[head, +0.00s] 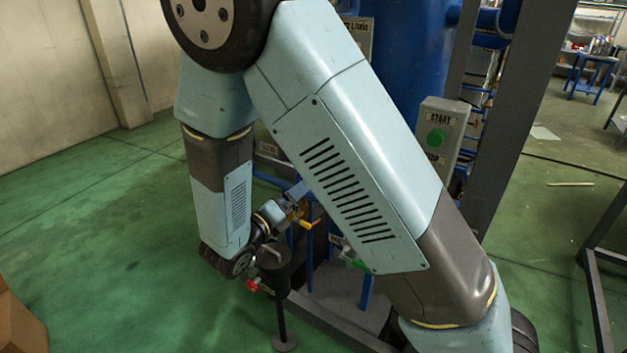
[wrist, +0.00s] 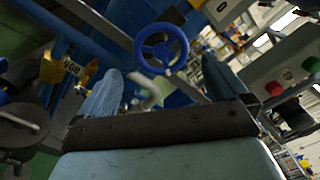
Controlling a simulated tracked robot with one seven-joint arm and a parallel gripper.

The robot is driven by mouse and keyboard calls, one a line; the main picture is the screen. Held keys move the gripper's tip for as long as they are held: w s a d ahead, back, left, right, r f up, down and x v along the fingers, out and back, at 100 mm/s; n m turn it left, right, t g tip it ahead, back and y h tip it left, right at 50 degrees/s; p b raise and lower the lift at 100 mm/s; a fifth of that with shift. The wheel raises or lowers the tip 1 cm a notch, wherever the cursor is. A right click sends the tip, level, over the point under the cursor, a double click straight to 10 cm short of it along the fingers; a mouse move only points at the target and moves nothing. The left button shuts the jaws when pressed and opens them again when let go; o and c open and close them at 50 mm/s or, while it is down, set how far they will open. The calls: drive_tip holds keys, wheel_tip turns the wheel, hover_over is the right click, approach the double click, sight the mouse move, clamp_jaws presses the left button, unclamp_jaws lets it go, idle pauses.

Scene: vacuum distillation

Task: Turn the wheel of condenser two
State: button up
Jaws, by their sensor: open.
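A blue handwheel (wrist: 162,48) with spokes shows in the upper middle of the wrist view. No label naming its condenser can be read. My gripper (wrist: 164,82) is open, with one blue finger on each side of the picture. The wheel appears beyond the fingertips, between them, and nothing is held. In the head view my gripper (head: 297,193) is small, low beside the blue equipment and partly hidden behind my arm. The wheel cannot be made out in the head view.
A grey START box (head: 438,140) with a green button stands on the right. An orange valve handle (head: 310,224) and a red one (head: 252,285) are near my gripper. A dark steel post (head: 515,110) rises at right. Green floor (head: 100,250) is open at left.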

drive_tip(key=x, duration=0.9)
drive_tip(key=shift+w+d, duration=0.1)
drive_tip(key=shift+d, duration=0.1)
drive_tip(key=c, duration=0.8)
